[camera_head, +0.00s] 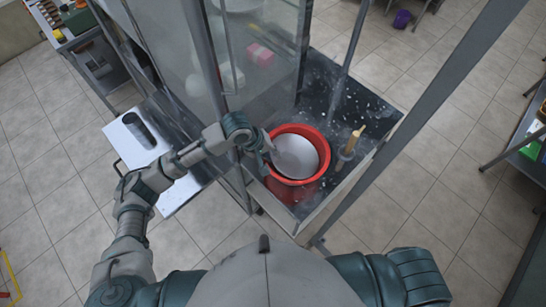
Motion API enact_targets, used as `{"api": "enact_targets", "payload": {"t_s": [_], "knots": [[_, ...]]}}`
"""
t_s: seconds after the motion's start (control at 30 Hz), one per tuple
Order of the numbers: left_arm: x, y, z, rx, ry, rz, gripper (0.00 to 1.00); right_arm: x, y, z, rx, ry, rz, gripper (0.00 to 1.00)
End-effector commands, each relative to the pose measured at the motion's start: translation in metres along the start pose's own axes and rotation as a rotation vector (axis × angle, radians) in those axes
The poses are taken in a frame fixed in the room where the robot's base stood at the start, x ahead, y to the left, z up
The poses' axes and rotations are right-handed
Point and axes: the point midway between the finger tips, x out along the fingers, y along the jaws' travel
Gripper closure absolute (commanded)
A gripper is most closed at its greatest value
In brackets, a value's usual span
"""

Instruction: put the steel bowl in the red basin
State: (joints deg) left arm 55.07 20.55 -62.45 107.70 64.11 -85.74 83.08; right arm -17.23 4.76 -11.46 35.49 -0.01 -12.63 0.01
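The steel bowl (299,160) is a pale grey round shape inside the red basin (321,137), with the basin's red wall showing around it. I cannot tell whether the bowl rests on the basin's bottom. The basin stands on the dark speckled counter of the press stand. My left gripper (270,152) is at the left rim of the basin, beside the left edge of the bowl. Its fingertips are small and dark here, so I cannot tell whether they grip the bowl's edge. My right gripper is out of view; only my right shoulder shows at the bottom.
A glass-walled cabinet (265,45) with grey posts stands behind and left of the basin. A wooden-handled tool (352,142) stands right of the basin. The counter's back right is mostly clear.

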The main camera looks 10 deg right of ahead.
Motion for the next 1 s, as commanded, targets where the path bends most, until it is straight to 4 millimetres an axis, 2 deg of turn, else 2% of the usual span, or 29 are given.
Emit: {"api": "enact_targets", "payload": {"t_s": [0.2, 0.4, 0.6, 1.0], "knots": [[-0.054, 0.001, -0.001, 0.002, 0.005, 0.002, 0.83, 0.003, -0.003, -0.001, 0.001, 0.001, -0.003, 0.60], [-0.092, 0.000, -0.001, 0.001, 0.003, 0.000, 0.83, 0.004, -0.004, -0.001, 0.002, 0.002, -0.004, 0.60], [-0.108, 0.000, 0.000, 0.000, 0.001, -0.001, 0.83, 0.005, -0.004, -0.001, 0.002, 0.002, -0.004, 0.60], [-0.109, 0.000, 0.000, 0.000, 0.001, -0.001, 0.83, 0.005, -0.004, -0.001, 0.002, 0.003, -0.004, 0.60]]}}
